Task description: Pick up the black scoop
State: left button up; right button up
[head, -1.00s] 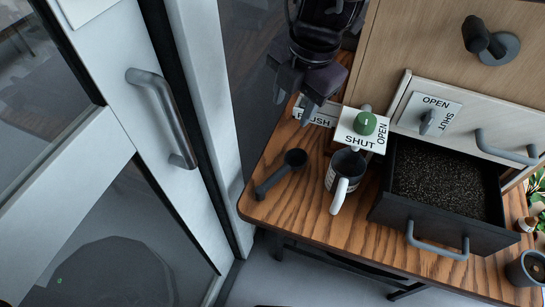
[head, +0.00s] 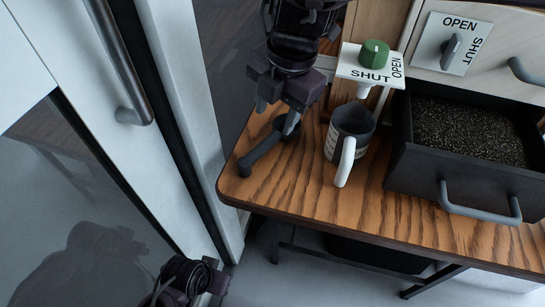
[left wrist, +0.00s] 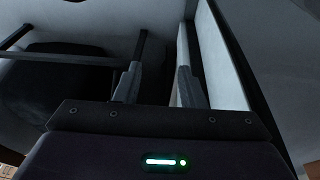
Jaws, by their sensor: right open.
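The black scoop (head: 262,151) lies on the wooden table, left of the mug, in the head view. Its handle points toward the table's left front corner. Its bowl is partly hidden by a finger of my right gripper. My right gripper (head: 277,115) is open, with its fingertips over the bowl end; I cannot tell whether they touch it. My left gripper is open and empty in the left wrist view (left wrist: 157,85), low beside the table. Part of my left arm shows at the bottom of the head view.
A dark mug with a white handle (head: 346,160) stands close right of the scoop, under a dispenser with a green knob (head: 374,53). An open drawer (head: 450,180) of dark grains juts out at the right. A glass door with a metal handle (head: 120,65) is at the left.

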aim_at(267, 141)
jog(key=f, duration=0.2)
jog(key=w+a+f+b, duration=0.1)
jog(key=f, duration=0.2)
jog(key=f+b, duration=0.1)
jog(key=f, duration=0.2)
jog(key=shift+w+a+f, duration=0.15)
jog(key=shift+w+a, duration=0.05)
jog(key=shift+a, duration=0.1)
jog(key=shift+w+f, duration=0.1)
jog(key=shift+f, duration=0.35)
pick_arm(q)
jog(key=shift+w+d+r+t+h, duration=0.2)
jog(key=shift+d+r+t, duration=0.1)
jog(key=shift+d+r, duration=0.25)
jog(key=shift+w+d+r+t+h, duration=0.2)
jog(key=shift+d+r+t, duration=0.15)
jog(key=shift+r, duration=0.3)
pick_arm(e)
grip_shut()
jog(key=shift+r, duration=0.15)
